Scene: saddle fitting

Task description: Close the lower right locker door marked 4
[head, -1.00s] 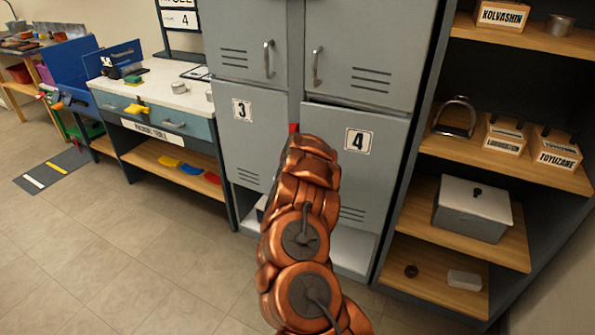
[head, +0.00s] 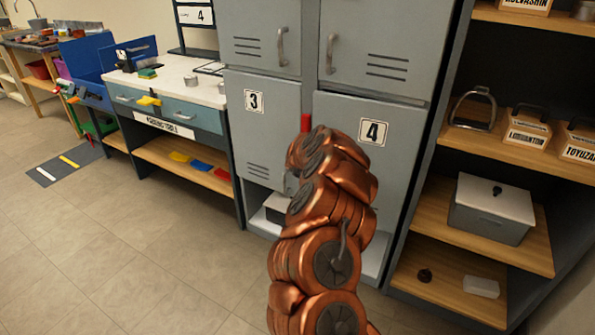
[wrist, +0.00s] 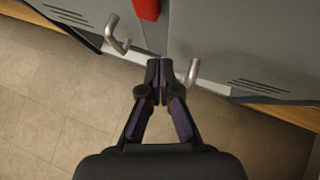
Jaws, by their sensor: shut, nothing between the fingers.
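The grey lower right locker door marked 4 (head: 400,155) is right of my arm in the head view. Its top edge slants and it looks slightly ajar, but my arm hides much of its left and lower part. In the wrist view, door 4 (wrist: 245,45) fills the right, with its metal handle (wrist: 191,72) near its lower left edge. My gripper (wrist: 160,66) is shut and empty, its fingertips just left of that handle; I cannot tell whether they touch. The gripper is hidden behind my arm in the head view.
Door 3 (head: 257,135) stands to the left; its handle (wrist: 116,36) shows in the wrist view. A red piece (head: 306,124) sits between the doors. An open shelf unit (head: 490,150) stands right, a workbench (head: 175,95) left. The floor in front is clear.

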